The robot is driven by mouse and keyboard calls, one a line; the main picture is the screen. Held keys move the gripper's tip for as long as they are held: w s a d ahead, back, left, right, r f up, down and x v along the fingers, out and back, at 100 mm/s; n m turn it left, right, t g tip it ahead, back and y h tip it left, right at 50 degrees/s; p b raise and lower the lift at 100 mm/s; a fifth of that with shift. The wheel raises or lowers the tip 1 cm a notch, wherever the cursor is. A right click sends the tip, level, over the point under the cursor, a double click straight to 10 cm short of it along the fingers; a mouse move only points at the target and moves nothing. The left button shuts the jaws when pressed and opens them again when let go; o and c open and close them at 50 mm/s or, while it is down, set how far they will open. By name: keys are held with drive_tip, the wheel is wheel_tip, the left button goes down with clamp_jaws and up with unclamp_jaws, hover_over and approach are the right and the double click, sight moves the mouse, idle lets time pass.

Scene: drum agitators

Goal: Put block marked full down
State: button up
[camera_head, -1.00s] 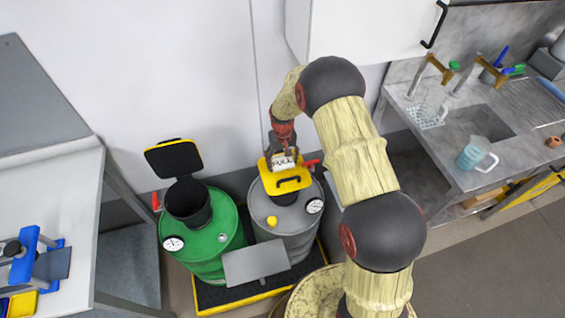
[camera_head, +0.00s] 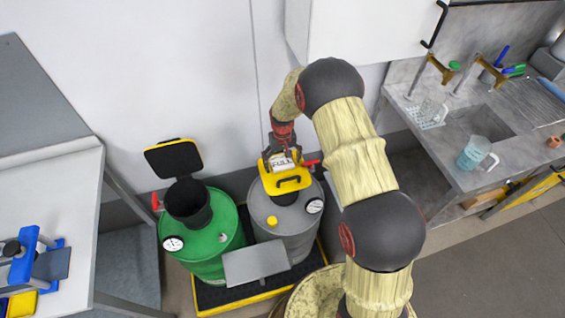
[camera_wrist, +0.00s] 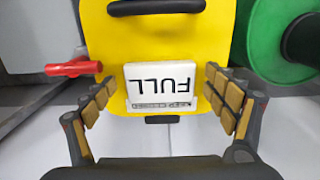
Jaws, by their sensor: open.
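The white block marked FULL (camera_head: 283,161) lies on the yellow lid (camera_head: 290,185) of the grey drum (camera_head: 285,215). In the wrist view the block (camera_wrist: 160,86) lies flat on the yellow lid (camera_wrist: 160,45), its lettering upside down. My gripper (camera_wrist: 160,100) is open, with one padded finger on each side of the block and a gap between each finger and the block. In the head view my gripper (camera_head: 281,150) is just above the far part of the lid, partly hidden by my own arm.
A green drum (camera_head: 215,240) with its dark lid raised stands to the left. Red handles (camera_wrist: 75,68) stick out near the lids. A grey plate (camera_head: 255,264) is in front of the drums. A sink counter (camera_head: 465,175) is at right, a white table (camera_head: 70,200) at left.

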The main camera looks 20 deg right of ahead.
drive_tip(key=shift+r, duration=0.1)
wheel_tip(320, 180, up, 12)
drive_tip(key=p, duration=0.1)
wheel_tip(320, 180, up, 12)
drive_tip(key=t, duration=0.1)
hover_over(282, 164)
drive_tip(key=s, duration=0.4)
drive_tip(key=s+r+t, duration=0.2)
drive_tip(key=s+r, duration=0.7)
drive_tip(key=r, duration=0.2)
drive_tip(key=s+r+t, duration=0.1)
drive_tip(key=s+r, duration=0.2)
drive_tip(key=s, duration=0.7)
drive_tip(key=s+r+t, duration=0.1)
drive_tip(key=s+r, duration=0.2)
drive_tip(key=s, duration=0.7)
drive_tip(key=shift+a+r+t, duration=0.2)
drive_tip(key=shift+t, duration=0.1)
wheel_tip(282, 164, down, 6)
drive_tip(key=b, duration=0.6)
drive_tip(key=shift+f, duration=0.25)
